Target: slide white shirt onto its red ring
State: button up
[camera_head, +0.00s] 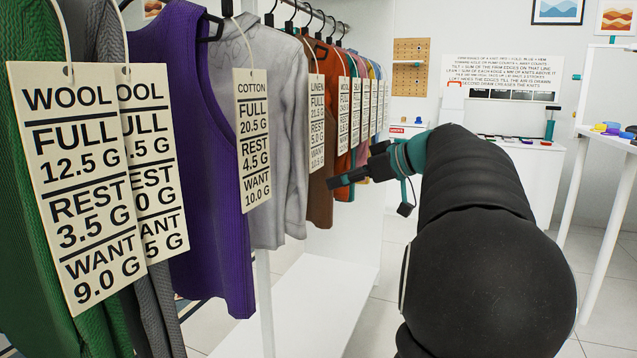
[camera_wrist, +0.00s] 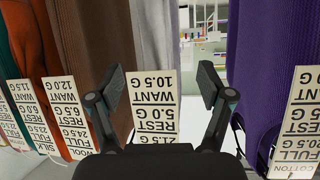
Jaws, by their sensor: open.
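The white shirt, pale grey-white in the head view (camera_head: 288,110), hangs on the wardrobe rail between a purple knit and a brown garment. It also shows in the wrist view (camera_wrist: 152,38), beyond my fingers. A linen tag (camera_head: 317,120) hangs near it, and in the wrist view this tag (camera_wrist: 155,105) appears upside down between my fingers. My gripper (camera_head: 347,181) is open and empty, in front of the hanging row and to the right of the shirt in the head view. The wrist view shows its two spread fingers (camera_wrist: 163,86). I cannot make out a red ring.
The purple knit (camera_head: 205,150) hangs left of the shirt, with a cotton tag (camera_head: 253,140). Brown (camera_head: 320,200) and other garments crowd the right. Green and grey wool garments hang nearest. A white base board (camera_head: 300,310) lies below. The wrist view shows a gap beside the purple knit.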

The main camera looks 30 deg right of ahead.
aim_at(306, 188)
jog(key=x, duration=1.3)
jog(key=shift+w+d+r+p, duration=0.15)
jog(key=shift+w+d+p, duration=0.1)
jog(key=shift+w+p, duration=0.2)
